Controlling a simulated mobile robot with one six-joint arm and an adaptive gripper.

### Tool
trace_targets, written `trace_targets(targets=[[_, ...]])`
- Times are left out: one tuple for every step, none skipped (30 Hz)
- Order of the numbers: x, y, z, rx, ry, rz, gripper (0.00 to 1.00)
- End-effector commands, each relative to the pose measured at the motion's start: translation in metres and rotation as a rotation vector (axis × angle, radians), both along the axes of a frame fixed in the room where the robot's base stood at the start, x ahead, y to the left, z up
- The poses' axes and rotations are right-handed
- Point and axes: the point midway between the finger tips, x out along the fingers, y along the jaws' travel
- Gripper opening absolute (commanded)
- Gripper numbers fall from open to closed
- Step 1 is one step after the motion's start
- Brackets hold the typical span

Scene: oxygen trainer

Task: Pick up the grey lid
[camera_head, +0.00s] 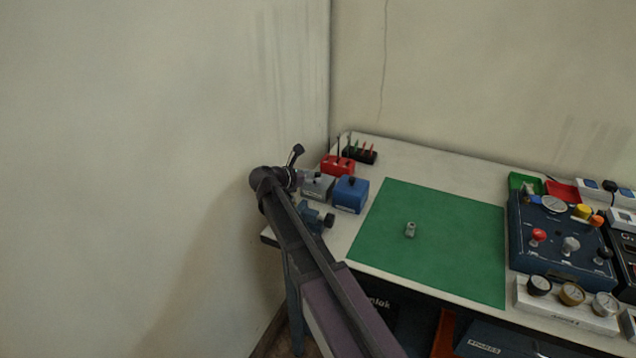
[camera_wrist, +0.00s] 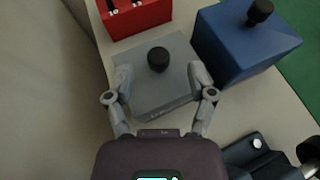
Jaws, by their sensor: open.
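The grey lid (camera_wrist: 151,84) is the top of a small grey box with a round black knob (camera_wrist: 158,58). In the wrist view it lies in front of my gripper (camera_wrist: 160,80), whose two fingers are spread on either side of it, with the knob between and slightly beyond the tips. I cannot tell whether the fingers touch the lid. In the head view the grey box (camera_head: 318,189) stands at the table's left end, partly hidden by my arm. My gripper (camera_head: 308,177) is above or beside it there, small and hard to make out.
A blue box (camera_head: 350,194) with a black knob stands right of the grey one. A red block (camera_head: 338,165) is behind it. A dark blue clamp-like device (camera_wrist: 258,155) is close at lower right. The wall is near on the left. The green mat (camera_head: 450,230) is mostly clear.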

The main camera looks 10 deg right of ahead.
Motion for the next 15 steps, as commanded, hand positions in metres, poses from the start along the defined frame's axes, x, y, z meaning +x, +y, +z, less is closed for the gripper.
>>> trace_targets(targets=[[0.005, -0.005, -0.005, 0.0, 0.0, -0.001, 0.71], [0.007, -0.008, -0.006, 0.0, 0.0, 0.0, 0.71], [0.009, -0.011, -0.008, 0.0, 0.0, 0.0, 0.71], [0.01, -0.014, -0.009, 0.0, 0.0, 0.0, 0.71], [0.012, -0.016, -0.01, 0.0, 0.0, 0.0, 0.71], [0.013, -0.019, -0.011, 0.0, 0.0, -0.001, 0.71], [0.014, -0.021, -0.011, -0.001, 0.001, -0.001, 0.71], [0.015, -0.022, -0.012, 0.0, 0.001, 0.0, 0.71], [0.015, -0.023, -0.012, 0.0, 0.001, 0.0, 0.71], [0.016, -0.023, -0.012, 0.0, 0.0, 0.001, 0.71], [0.016, -0.024, -0.012, 0.0, 0.0, 0.001, 0.71], [0.016, -0.024, -0.012, 0.0, 0.0, 0.001, 0.71], [0.016, -0.024, -0.012, 0.0, 0.0, 0.001, 0.71], [0.016, -0.024, -0.012, 0.0, 0.0, 0.001, 0.71], [0.016, -0.024, -0.012, 0.0, 0.0, 0.001, 0.71]])
